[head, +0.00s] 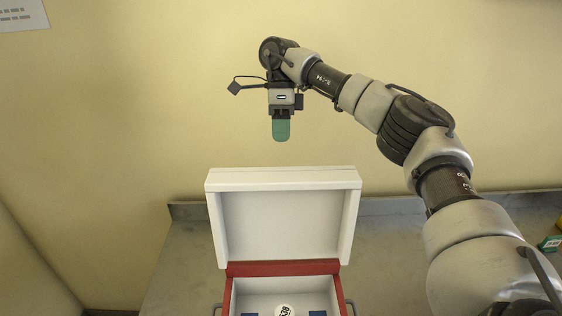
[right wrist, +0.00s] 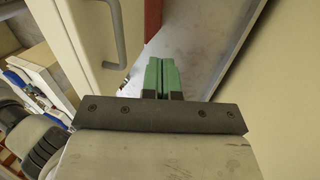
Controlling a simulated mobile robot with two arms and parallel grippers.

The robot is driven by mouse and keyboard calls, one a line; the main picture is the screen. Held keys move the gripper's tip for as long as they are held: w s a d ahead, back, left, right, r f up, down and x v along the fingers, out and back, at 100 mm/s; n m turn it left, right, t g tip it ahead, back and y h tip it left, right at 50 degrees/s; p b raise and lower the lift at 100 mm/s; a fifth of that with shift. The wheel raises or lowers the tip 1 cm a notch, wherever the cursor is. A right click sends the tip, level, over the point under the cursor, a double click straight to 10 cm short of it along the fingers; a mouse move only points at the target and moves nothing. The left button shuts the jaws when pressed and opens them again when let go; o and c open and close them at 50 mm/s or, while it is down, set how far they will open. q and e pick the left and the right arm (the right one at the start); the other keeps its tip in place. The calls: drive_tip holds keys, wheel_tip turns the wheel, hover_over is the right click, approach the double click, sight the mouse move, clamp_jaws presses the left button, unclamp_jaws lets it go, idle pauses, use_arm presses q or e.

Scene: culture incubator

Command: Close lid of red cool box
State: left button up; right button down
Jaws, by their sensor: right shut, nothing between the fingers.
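The red cool box (head: 283,268) stands on the counter at the bottom middle of the head view. Its white lid (head: 284,220) stands open, raised upright at the back. Inside the box are a white round-topped item (head: 284,310) and blue items (head: 317,313), cut off by the frame edge. My right gripper (head: 281,138) is shut and empty, pointing down above and behind the lid's top edge, apart from it. In the right wrist view its green fingers (right wrist: 161,77) are together, with a grey handle (right wrist: 117,35) beyond to the left. My left gripper is not in view.
The grey counter (head: 180,262) shows free room left of the box. A yellow wall (head: 130,100) rises behind it. A small green and white item (head: 550,244) lies at the far right, beyond my right arm.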

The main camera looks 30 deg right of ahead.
use_arm(q)
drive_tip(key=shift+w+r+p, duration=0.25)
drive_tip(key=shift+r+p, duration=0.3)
drive_tip(key=shift+p, duration=0.05)
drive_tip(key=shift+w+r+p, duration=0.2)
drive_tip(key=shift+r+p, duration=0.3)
drive_tip(key=shift+p, duration=0.1)
use_arm(e)
drive_tip(key=s+a+f, duration=0.2)
drive_tip(key=s+f, duration=0.1)
drive_tip(key=s, duration=0.1)
drive_tip(key=shift+a+f, duration=0.2)
drive_tip(key=shift+a, duration=0.15)
drive_tip(key=shift+s, duration=0.1)
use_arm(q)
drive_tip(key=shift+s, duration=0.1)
